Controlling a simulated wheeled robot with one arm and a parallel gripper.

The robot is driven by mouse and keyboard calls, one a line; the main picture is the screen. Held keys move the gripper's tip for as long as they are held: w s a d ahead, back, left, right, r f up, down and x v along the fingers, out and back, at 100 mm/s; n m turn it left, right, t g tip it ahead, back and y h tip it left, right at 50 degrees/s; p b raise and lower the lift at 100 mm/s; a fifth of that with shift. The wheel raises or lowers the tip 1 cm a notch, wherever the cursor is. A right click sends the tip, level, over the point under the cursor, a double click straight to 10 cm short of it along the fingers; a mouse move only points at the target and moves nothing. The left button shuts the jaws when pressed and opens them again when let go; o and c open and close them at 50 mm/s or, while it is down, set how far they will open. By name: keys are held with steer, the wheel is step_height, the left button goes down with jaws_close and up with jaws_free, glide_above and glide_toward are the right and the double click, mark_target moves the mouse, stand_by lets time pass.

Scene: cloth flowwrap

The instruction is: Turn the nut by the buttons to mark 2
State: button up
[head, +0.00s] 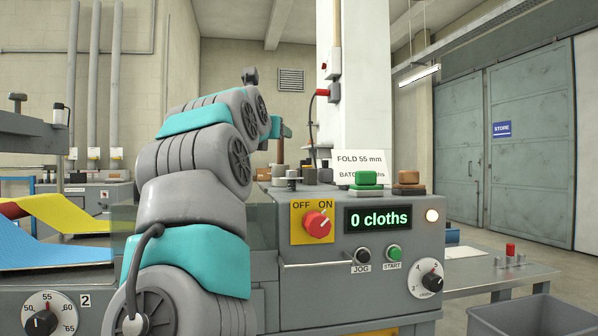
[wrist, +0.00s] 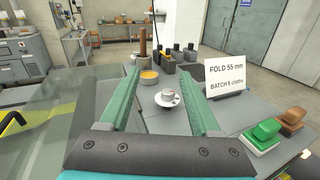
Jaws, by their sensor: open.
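In the wrist view a small grey metal nut (wrist: 168,94) sits on a pale round disc (wrist: 174,101) on the grey machine top. My gripper (wrist: 161,72) is open, its two green fingers on either side of the nut in the picture, and nothing is held. I cannot tell their height above it. A green button (wrist: 264,134) and an orange-brown button (wrist: 291,119) are to the right; in the head view the green one (head: 366,178) and brown one (head: 408,178) show on the machine top. No mark around the nut is readable.
A brown post (wrist: 142,42) and a yellow-topped cup (wrist: 149,77) stand beyond the nut.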

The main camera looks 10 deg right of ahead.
steer(key=f, duration=0.1)
steer(key=d+f, duration=0.1)
steer(key=f, duration=0.1)
steer(key=shift+w+d+f+h, duration=0.15)
steer(key=shift+d+f+h, duration=0.15)
steer(key=shift+h, duration=0.1)
steer(key=b, duration=0.2)
glide_toward(290, 173)
steer(key=shift+w+d+r, duration=0.1)
steer(key=shift+w+d, duration=0.05)
steer(key=shift+w, duration=0.45)
steer(key=shift+p+x, duration=1)
steer(key=shift+x, duration=2.75)
steer(key=shift+d, duration=0.1)
jaws_close()
